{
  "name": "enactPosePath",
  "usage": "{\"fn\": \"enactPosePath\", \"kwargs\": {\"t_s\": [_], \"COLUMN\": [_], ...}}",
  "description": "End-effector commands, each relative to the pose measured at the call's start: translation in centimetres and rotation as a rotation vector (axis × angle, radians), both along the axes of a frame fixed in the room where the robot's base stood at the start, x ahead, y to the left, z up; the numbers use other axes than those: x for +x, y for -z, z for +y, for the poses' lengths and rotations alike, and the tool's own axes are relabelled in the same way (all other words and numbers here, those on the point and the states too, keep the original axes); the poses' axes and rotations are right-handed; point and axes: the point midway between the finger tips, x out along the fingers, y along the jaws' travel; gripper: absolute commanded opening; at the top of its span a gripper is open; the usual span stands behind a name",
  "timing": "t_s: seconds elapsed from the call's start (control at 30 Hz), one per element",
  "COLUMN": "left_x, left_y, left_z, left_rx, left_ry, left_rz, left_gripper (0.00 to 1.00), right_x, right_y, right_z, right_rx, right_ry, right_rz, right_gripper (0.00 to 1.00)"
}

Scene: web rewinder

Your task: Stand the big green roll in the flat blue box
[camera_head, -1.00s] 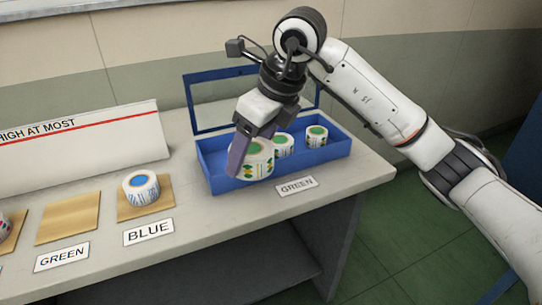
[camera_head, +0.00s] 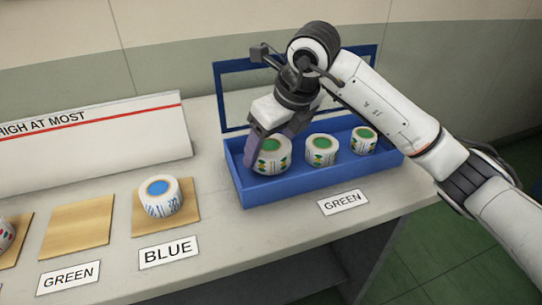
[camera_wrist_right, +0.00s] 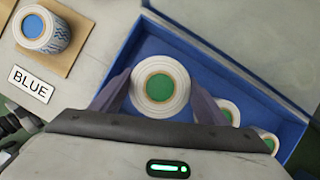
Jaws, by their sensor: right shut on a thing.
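The big green roll (camera_head: 271,154), white with a green core and a printed side, stands upright at the left end of the flat blue box (camera_head: 312,184). In the right wrist view the roll (camera_wrist_right: 159,87) sits between the two fingers of my right gripper (camera_wrist_right: 160,95), with the blue box floor (camera_wrist_right: 160,42) around it. My right gripper (camera_head: 273,140) is shut on this roll from above. Whether its underside touches the box floor is hidden by the front wall. My left gripper is not in view.
Two smaller green-cored rolls (camera_head: 322,149) (camera_head: 363,140) stand to the right in the box. The box's raised frame (camera_head: 235,63) stands behind. A blue-cored roll (camera_head: 159,197) stands on a wooden pad to the left. The pad (camera_head: 78,226) behind the left GREEN label is empty.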

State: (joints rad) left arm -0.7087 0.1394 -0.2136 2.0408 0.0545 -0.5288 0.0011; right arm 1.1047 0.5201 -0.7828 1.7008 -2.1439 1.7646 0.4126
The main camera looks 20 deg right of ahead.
Motion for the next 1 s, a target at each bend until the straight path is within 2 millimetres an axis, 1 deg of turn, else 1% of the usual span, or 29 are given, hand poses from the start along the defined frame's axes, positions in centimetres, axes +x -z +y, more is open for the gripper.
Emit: {"fn": "enactPosePath", "kwargs": {"t_s": [0.03, 0.1, 0.17, 0.4, 0.5, 0.53, 0.6, 0.63, 0.9, 1.0], "left_x": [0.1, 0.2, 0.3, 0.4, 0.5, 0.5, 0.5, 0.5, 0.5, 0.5], "left_y": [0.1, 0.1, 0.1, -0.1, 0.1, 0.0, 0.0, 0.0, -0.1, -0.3], "left_z": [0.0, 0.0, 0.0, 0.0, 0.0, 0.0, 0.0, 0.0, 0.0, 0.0], "left_rx": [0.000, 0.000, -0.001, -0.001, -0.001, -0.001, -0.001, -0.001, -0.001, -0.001], "left_ry": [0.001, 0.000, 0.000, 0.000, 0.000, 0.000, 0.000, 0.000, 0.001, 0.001], "left_rz": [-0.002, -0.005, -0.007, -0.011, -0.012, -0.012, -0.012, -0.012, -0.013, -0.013], "left_gripper": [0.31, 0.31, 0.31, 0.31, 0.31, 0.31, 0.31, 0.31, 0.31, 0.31], "right_x": [-0.1, -0.1, -0.1, 0.0, 0.0, 0.0, 0.0, 0.0, 0.0, -0.1], "right_y": [0.9, 2.0, 2.6, 2.7, 3.0, 3.0, 3.0, 3.0, 2.9, 2.4], "right_z": [0.0, 0.0, 0.0, 0.0, 0.0, 0.0, 0.0, 0.0, 0.0, 0.0], "right_rx": [0.001, 0.000, 0.001, 0.001, 0.000, 0.000, 0.000, 0.000, 0.000, 0.000], "right_ry": [-0.001, 0.000, -0.002, -0.001, -0.001, -0.001, -0.001, -0.001, -0.001, -0.001], "right_rz": [0.003, 0.002, 0.002, -0.002, -0.001, 0.000, 0.000, 0.000, 0.001, 0.000], "right_gripper": [0.35, 0.35, 0.35, 0.35, 0.35, 0.71, 0.83, 0.87, 0.87, 0.87]}}
